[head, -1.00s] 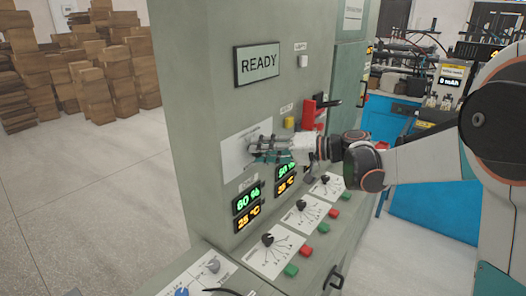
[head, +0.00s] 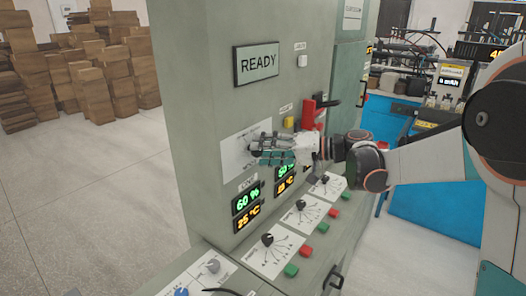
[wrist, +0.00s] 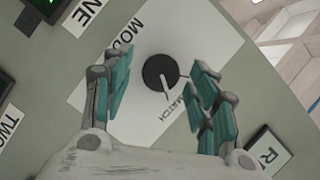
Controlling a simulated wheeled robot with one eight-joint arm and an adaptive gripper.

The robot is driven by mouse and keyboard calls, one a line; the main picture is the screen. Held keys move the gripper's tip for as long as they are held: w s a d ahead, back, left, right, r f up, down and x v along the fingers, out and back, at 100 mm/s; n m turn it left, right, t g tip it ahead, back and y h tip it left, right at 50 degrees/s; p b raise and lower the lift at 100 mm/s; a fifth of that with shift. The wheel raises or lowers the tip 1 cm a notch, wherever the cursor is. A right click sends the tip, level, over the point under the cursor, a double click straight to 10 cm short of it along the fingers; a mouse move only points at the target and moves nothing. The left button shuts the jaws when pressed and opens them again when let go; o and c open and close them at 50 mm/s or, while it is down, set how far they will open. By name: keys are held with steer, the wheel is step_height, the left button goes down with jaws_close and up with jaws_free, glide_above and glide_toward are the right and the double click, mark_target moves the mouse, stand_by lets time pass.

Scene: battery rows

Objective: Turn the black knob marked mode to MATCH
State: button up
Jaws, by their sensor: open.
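The black mode knob (wrist: 160,72) is a round dial on a white plate (wrist: 213,30) on the grey cabinet front. A pale pointer mark on it runs downward in the wrist view, toward the printed word MATCH (wrist: 168,108). The word MODE is printed at the plate's upper left in that view. My gripper (wrist: 160,88) is open, with one teal-padded finger on each side of the knob. I see gaps between the pads and the knob. In the head view my gripper (head: 262,149) is in front of the white plate (head: 231,160) and hides most of the knob.
A red handle (head: 308,112) and a yellow button (head: 289,122) are on the cabinet beside my gripper. Lit displays (head: 247,208) are below it. A sloped desk has several black dials (head: 267,239) and red and green buttons.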

steer(key=v, duration=1.1)
steer(key=shift+s, duration=0.1)
steer(key=s+a+f+m+h, duration=0.1)
steer(key=s+f+h, duration=0.1)
steer(key=s+h, duration=0.35)
steer(key=s+a+f+m+h, duration=0.2)
steer(key=s, duration=0.6)
steer(key=s+d+f+t+h, duration=0.1)
steer(key=s+d+f+h, duration=0.2)
steer(key=s+d, duration=0.2)
steer(key=s+d+f+n+t+h, duration=0.1)
steer(key=s+d+f+h, duration=0.3)
steer(key=s, duration=0.5)
steer(key=shift+s+d+f, duration=0.2)
steer(key=shift+d+f, duration=0.05)
steer(key=shift+d, duration=0.75)
steer(key=shift+h, duration=0.25)
steer(key=shift+c, duration=0.6)
